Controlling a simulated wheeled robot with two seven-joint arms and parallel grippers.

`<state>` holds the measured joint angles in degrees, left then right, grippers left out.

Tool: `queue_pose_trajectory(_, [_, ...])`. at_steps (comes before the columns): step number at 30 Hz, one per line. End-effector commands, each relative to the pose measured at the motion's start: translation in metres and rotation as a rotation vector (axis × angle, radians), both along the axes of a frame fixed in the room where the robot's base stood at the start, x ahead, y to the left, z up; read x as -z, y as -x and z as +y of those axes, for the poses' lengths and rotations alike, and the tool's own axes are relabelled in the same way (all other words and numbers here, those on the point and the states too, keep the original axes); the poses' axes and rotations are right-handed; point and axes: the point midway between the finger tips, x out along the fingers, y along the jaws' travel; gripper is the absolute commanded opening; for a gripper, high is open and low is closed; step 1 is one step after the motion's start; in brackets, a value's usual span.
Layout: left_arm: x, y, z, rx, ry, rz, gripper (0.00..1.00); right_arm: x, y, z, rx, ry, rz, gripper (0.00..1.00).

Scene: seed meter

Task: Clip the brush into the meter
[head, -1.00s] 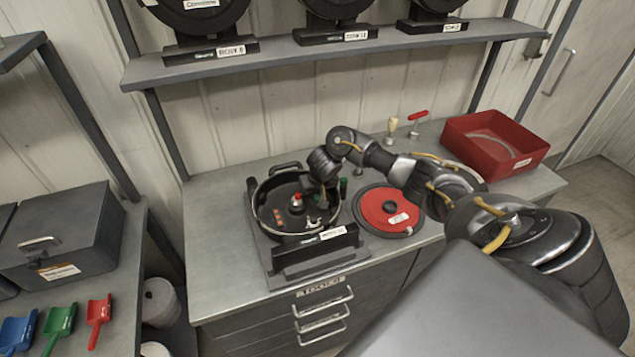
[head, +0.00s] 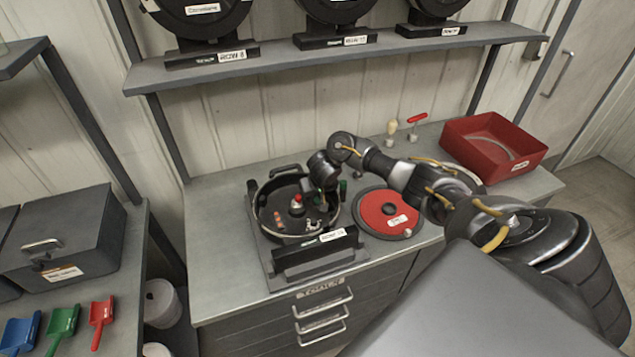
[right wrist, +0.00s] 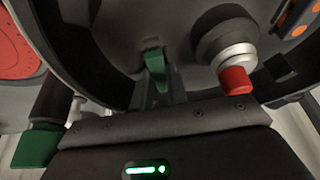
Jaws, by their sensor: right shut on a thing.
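The seed meter is an open, round black housing (head: 283,231) on a stand on the bench, with a red-tipped hub (head: 297,200) in its middle. My right gripper (head: 320,203) reaches down into the housing at its right side. In the right wrist view, the gripper (right wrist: 157,88) is shut on a small green piece (right wrist: 153,62), which appears to be the brush. The piece is close to the housing's inner wall, left of the red-tipped hub (right wrist: 236,78). Whether it touches a seat is hidden. My left gripper is out of view.
A green-ended part (right wrist: 38,145) stands at the meter's rim, beside the gripper. A red disc (head: 385,209) lies right of the meter. More meters sit on the shelf (head: 270,68) above.

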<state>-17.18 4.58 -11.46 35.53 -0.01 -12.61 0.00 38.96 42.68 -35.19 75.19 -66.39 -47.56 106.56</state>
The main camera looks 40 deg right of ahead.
Motion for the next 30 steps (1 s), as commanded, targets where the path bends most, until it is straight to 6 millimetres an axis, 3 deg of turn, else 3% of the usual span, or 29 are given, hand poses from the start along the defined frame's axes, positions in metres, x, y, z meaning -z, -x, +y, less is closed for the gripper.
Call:
queue_pose_trajectory(13, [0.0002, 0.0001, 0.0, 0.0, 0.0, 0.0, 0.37, 0.0076, 0.0046, 0.0029, -0.006, -0.002, 0.015, 0.0])
queue_pose_trajectory(14, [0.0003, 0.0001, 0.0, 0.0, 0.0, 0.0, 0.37, 0.0078, 0.0047, 0.0029, -0.006, -0.002, 0.015, 0.18])
queue_pose_trajectory(19, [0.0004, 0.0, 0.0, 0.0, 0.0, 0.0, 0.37, 0.0086, 0.0052, 0.0034, -0.008, -0.002, 0.017, 0.4])
queue_pose_trajectory(30, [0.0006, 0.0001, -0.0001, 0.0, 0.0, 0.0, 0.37, 0.0094, 0.005, 0.0048, -0.011, -0.003, 0.018, 0.37])
